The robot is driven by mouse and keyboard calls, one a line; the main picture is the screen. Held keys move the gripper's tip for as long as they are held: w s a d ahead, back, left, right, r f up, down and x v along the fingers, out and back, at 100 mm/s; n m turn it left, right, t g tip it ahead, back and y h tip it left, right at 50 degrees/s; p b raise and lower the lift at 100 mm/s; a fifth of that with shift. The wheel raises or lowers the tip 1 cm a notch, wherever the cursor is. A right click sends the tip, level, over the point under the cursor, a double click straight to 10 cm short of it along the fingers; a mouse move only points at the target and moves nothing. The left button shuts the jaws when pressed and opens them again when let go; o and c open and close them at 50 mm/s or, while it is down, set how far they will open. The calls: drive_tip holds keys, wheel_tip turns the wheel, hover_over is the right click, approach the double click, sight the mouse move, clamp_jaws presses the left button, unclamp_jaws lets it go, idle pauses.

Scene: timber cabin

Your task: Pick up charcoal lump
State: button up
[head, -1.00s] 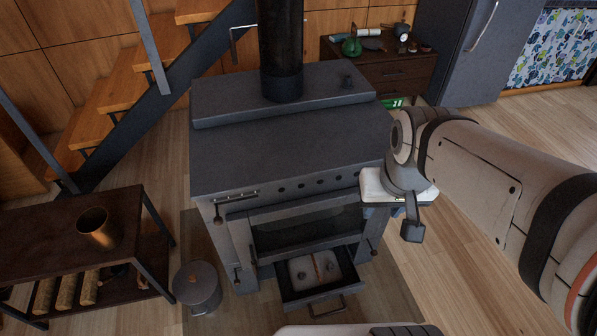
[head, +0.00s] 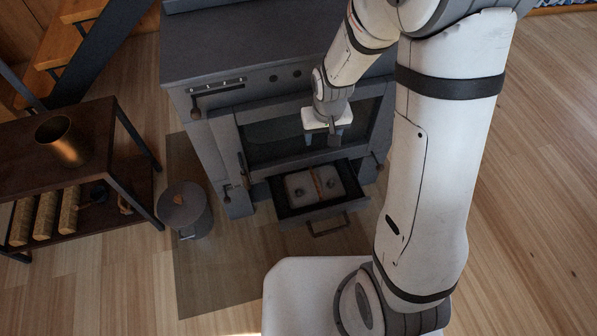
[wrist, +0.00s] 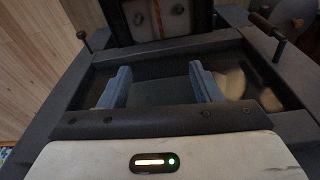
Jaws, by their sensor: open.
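Two small dark lumps lie in the pale ash pan of the open stove drawer (head: 308,210), one on each side of a rusty strip: the left lump (head: 299,191) and the right lump (head: 331,184). They look like charcoal, but are too small to be sure. The wrist view shows both at its top edge, one lump (wrist: 138,18) and the other (wrist: 178,10). My gripper (head: 324,137) is open and empty, above the drawer in front of the stove's glass door. Its blue-grey fingers (wrist: 161,84) stand wide apart with nothing between them.
The dark stove (head: 270,55) rises behind the drawer, its door and handles close to my gripper. A lidded grey bucket (head: 184,209) stands left of it. A dark shelf table (head: 100,145) holds a brass pot (head: 62,140) and logs. Floor at right is clear.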

drive_tip(key=n+b, duration=0.1)
drive_tip(key=b, duration=0.8)
hover_over(299, 190)
drive_tip(key=s, duration=0.1)
wheel_tip(299, 190, down, 29)
drive_tip(key=shift+s+d+r, duration=0.1)
drive_tip(key=shift+s, duration=0.05)
drive_tip(key=f+b, duration=0.1)
drive_tip(key=f, duration=0.1)
drive_tip(key=w+f+b, duration=0.1)
drive_tip(key=f+b, duration=0.1)
drive_tip(key=f, duration=0.1)
drive_tip(key=shift+f, duration=0.1)
drive_tip(key=c, duration=1.1)
